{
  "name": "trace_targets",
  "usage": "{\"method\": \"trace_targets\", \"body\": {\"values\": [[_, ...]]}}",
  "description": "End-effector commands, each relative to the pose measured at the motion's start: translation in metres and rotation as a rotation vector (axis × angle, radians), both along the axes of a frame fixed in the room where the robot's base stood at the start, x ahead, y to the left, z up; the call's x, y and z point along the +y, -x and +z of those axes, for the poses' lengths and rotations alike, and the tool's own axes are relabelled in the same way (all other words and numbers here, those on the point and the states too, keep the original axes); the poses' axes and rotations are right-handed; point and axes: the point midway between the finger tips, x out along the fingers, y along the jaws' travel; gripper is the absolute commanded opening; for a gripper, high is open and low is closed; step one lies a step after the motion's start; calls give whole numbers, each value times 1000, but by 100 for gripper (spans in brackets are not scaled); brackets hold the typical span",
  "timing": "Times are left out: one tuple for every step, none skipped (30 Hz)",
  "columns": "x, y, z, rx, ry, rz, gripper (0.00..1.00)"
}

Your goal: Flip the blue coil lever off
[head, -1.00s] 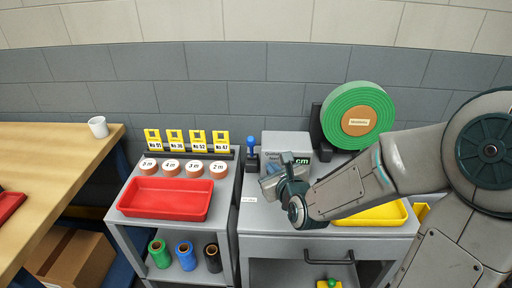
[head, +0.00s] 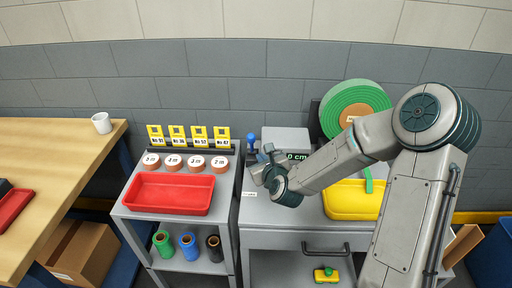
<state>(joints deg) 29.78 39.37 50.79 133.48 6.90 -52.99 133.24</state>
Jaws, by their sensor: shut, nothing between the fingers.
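The blue-knobbed lever (head: 251,141) stands on a dark base at the back left of the grey machine table (head: 285,237), left of the grey display box (head: 286,136) reading "0 cm". The knob points up. My gripper (head: 262,165) is shut and empty, just in front of and slightly right of the lever. From this view I cannot tell whether it touches the lever. The lever's base is partly hidden by the gripper. The green coil (head: 345,95) stands upright at the back right, partly behind my arm.
A yellow tray (head: 343,205) lies on the table's right side with a green strip (head: 368,180) above it. On the left cart are a red tray (head: 169,210), several labelled rolls and yellow cards. A white cup (head: 101,123) stands on the wooden bench (head: 60,150).

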Motion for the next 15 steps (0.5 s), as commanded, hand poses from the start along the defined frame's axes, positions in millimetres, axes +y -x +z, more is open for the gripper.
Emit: {"method": "trace_targets", "body": {"values": [[5, -8, 6, -3, 0, 2, 0], [7, -11, 9, -3, 0, 2, 0], [10, -16, 11, -1, 0, 3, 0], [11, -19, 13, -2, 0, 1, 0], [12, -22, 14, -2, 0, 0, 0], [13, -25, 15, -1, 1, 1, 0], [14, -27, 16, -1, 1, 1, 0], [15, -28, 17, -1, 1, 1, 0], [16, -30, 17, -1, 1, 1, 0], [16, -31, 18, 0, 1, 0, 0], [17, -31, 18, 0, 1, 0, 0], [17, -32, 18, 0, 0, 0, 0], [17, -32, 18, 0, 0, 0, 0], [17, -32, 18, 0, 0, 0, 0], [17, -32, 18, 0, 0, 0, 0]]}}
